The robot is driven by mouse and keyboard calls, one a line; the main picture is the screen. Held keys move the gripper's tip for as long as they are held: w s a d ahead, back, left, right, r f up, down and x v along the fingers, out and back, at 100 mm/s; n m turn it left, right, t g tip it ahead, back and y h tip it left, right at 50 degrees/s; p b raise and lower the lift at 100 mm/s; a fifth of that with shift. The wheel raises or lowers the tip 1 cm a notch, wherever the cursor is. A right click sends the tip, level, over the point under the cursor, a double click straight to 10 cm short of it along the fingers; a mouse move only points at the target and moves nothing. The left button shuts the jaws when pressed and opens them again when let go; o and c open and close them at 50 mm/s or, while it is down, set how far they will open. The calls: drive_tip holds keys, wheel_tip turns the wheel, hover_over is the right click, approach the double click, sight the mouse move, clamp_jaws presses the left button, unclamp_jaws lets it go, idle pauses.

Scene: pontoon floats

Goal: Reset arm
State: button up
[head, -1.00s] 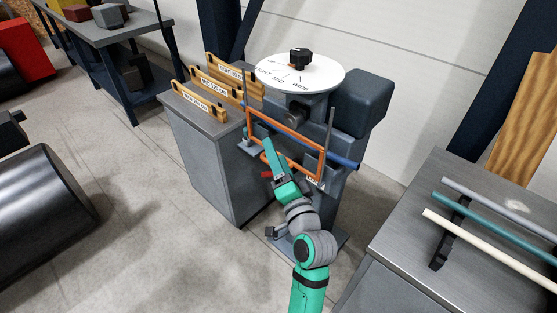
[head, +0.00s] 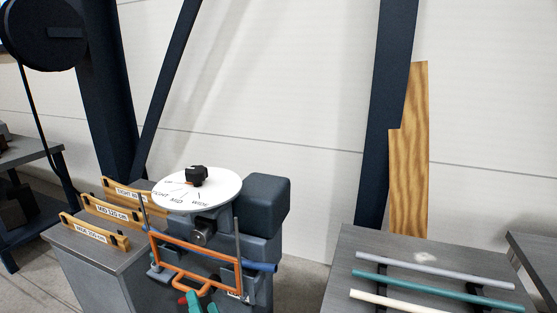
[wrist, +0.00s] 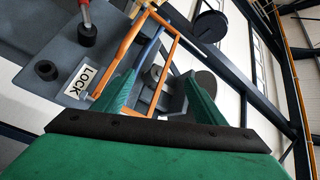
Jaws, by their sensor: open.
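My gripper (wrist: 160,92) is open in the wrist view, its two green fingers apart with nothing clamped between them. The orange frame (wrist: 172,40) of the machine shows beyond the fingers, close to the left one; I cannot tell whether they touch. In the head view only a green end of my arm shows at the bottom edge, by the orange frame's lower handle (head: 180,284). The machine has a white dial (head: 222,184) with a black knob (head: 197,176), and a blue rod (head: 262,266) runs through it. A LOCK label (wrist: 81,81) shows in the wrist view.
A grey cabinet (head: 98,262) with labelled wooden holders (head: 110,209) stands left of the machine. A bench (head: 375,250) on the right carries grey, teal (head: 425,290) and cream rods. A dark post (head: 383,120) and wooden board (head: 412,160) stand behind.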

drive_tip(key=s+d+f+h, duration=0.8)
drive_tip(key=s+d+f, duration=0.4)
drive_tip(key=s+f, duration=0.45)
drive_tip(key=s+d+n+h, duration=0.1)
drive_tip(key=s+d+n, duration=0.2)
drive_tip(key=s, duration=0.7)
drive_tip(key=s+d+n+h, duration=0.1)
drive_tip(key=s+d+n, duration=0.2)
drive_tip(key=s, duration=0.7)
drive_tip(key=shift+d+r+g, duration=0.2)
drive_tip(key=shift+d+g, duration=0.2)
drive_tip(key=shift+d, duration=0.2)
